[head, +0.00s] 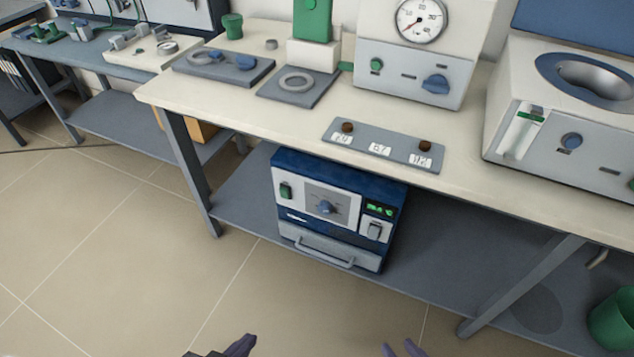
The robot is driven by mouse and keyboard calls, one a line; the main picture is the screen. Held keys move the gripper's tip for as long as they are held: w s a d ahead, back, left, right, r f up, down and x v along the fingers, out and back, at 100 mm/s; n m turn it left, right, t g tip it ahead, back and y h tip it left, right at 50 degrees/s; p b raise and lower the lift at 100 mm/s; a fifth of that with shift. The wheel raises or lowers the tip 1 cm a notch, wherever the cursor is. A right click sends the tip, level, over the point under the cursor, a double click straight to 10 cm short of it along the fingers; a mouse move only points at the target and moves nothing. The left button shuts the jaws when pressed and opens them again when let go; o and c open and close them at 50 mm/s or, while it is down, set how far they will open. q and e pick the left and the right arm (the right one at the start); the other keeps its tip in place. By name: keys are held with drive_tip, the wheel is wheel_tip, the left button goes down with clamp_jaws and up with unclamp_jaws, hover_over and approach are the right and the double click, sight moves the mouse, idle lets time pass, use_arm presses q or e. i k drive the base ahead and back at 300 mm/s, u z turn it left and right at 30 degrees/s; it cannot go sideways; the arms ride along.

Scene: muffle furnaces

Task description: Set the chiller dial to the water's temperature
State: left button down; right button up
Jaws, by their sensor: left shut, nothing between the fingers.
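A blue-and-white unit (325,258) stands on the lower shelf, with a blue dial (326,207) and a small lit green display (380,210), too small to read surely. On the bench, a white unit (405,75) has a round gauge (421,20) with a red needle and a blue knob (435,84). A white unit with a round basin (493,140) has a blue knob (571,141). I cannot tell which is the chiller. My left gripper (237,346) is shut and empty at the bottom edge. My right gripper (402,350) is open, partly cut off, touching nothing.
A grey plate with number labels (380,148) lies near the bench's front edge. The bench top (240,105) overhangs the lower shelf (430,265). Bench legs (190,170) stand either side of the blue unit. A green bin (612,322) is at lower right. The floor in front is clear.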

sight(325, 207)
drive_tip(key=u, duration=2.05)
drive_tip(key=i, duration=2.2)
drive_tip(key=z, duration=2.9)
